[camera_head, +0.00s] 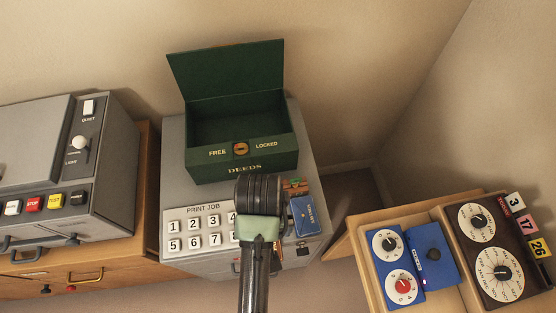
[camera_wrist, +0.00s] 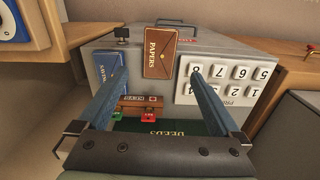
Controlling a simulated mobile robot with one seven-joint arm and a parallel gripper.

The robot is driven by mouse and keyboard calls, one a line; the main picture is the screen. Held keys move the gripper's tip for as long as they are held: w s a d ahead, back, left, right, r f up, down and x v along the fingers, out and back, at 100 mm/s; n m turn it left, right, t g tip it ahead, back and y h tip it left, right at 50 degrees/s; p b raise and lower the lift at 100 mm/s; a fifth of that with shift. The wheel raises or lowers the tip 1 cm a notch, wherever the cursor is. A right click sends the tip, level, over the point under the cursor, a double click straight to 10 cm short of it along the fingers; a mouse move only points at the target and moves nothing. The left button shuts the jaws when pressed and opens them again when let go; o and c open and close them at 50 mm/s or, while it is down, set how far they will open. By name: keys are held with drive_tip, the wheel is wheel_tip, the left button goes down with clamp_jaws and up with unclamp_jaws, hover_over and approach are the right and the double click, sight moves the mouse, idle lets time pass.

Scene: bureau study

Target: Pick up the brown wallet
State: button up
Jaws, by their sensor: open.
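The brown wallet (camera_wrist: 172,60), marked PAPERS with a small clasp, shows in the wrist view by the grey cabinet's handle edge. It lies between a blue SAVINGS book and the white numbered-key panel. My gripper (camera_wrist: 156,74) is open and empty, its two blue-grey fingers wide apart. In the head view my wrist and arm hide most of the wallet, and the fingers do not show.
A green DEEDS box (camera_head: 243,160) stands open on the grey cabinet (camera_head: 173,140). The blue book (camera_head: 305,216), numbered-key panel (camera_head: 203,228) and a brown item with red and green tags (camera_wrist: 141,103) lie close by. A grey machine (camera_head: 105,150) stands left; dial boxes (camera_head: 488,255) are right.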

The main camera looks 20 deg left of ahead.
drive_tip(key=f, duration=0.6)
drive_tip(key=shift+s+f, duration=0.1)
drive_tip(key=shift+s, duration=0.1)
drive_tip(key=shift+w+d+f+b, duration=0.1)
drive_tip(key=shift+f+b, duration=0.2)
drive_tip(key=shift+f, duration=2.75)
drive_tip(key=c, duration=1.2)
drive_tip(key=shift+r, duration=0.1)
